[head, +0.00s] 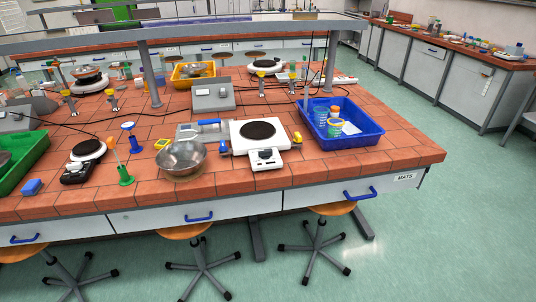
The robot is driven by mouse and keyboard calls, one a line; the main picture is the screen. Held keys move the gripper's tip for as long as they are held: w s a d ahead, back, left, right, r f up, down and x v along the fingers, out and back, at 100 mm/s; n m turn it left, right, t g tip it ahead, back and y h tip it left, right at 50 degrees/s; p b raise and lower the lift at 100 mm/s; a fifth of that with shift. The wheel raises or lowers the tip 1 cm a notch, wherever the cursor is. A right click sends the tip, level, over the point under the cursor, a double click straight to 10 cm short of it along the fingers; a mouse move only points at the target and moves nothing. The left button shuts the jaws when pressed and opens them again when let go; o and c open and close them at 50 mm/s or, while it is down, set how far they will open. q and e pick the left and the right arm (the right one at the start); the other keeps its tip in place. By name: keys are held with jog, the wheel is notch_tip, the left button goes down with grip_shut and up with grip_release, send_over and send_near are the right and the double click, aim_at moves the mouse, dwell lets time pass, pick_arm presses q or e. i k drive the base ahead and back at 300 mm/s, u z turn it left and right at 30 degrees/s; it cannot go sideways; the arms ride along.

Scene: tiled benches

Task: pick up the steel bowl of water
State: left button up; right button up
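A steel bowl (181,157) stands upright on the tiled bench near its front edge, just left of a white hot plate. Its inside looks grey and shiny. I cannot tell the water level from here. Neither of my grippers shows in the head view.
The hot plate (259,136) with its control box is right of the bowl. A blue tray (345,120) holds cups. Stools (199,252) stand below the bench front. The green floor at right is clear.

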aim_at(182, 159)
jog(key=z, duration=1.05)
jog(key=i, duration=1.1)
jog(key=u, duration=0.8)
